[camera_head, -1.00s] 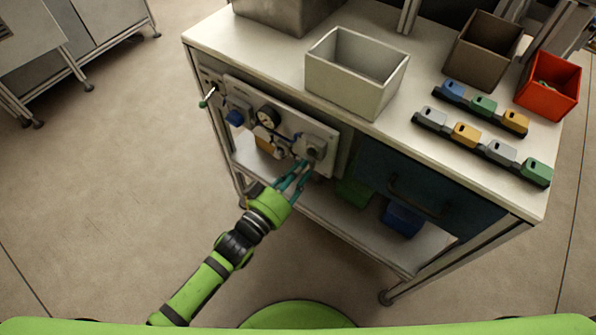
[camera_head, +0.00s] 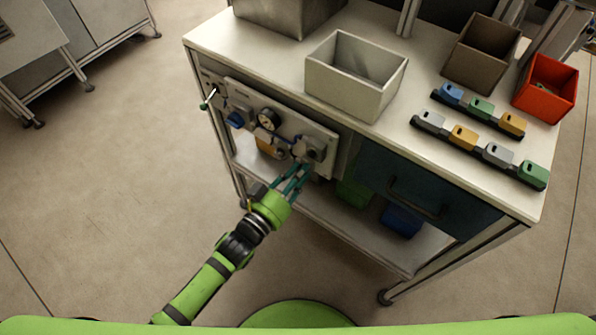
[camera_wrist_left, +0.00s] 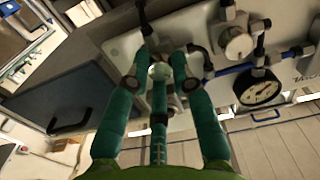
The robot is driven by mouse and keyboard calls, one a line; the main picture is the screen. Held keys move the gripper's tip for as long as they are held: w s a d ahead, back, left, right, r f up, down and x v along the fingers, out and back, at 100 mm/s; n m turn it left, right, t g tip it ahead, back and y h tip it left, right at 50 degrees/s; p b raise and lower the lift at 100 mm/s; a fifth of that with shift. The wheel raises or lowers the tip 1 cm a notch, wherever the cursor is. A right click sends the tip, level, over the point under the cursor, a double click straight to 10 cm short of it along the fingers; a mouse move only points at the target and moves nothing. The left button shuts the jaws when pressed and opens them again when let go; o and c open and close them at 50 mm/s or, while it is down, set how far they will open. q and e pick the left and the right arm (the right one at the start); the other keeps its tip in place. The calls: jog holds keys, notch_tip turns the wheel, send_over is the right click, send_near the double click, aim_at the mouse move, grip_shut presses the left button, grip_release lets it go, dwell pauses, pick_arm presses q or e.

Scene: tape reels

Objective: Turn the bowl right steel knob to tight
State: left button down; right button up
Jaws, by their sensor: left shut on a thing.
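The steel knob (camera_wrist_left: 161,72) shows pale between my fingertips in the left wrist view, on the fitting at the end of the panel. My left gripper (camera_wrist_left: 163,65) is shut on it, with the teal fingers around its sides. In the head view my left gripper (camera_head: 301,170) reaches up to the lower right of the white panel (camera_head: 290,122), just below a grey fitting (camera_head: 314,149). The knob is hidden behind the fingers there, and I cannot read its turn angle. My right gripper is out of view.
A pressure gauge (camera_head: 268,119), a blue knob (camera_head: 235,119) and an amber part (camera_head: 266,143) sit on the panel left of my gripper. A dark drawer (camera_head: 420,183) with a handle is at right.

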pick_arm(q)
jog(key=shift+f+m+p, duration=0.2)
jog(key=shift+m+p, duration=0.3)
jog(key=shift+m, duration=3)
jog(key=c, duration=1.1)
grip_release()
jog(key=shift+o, duration=0.2)
jog(key=shift+r, duration=0.1)
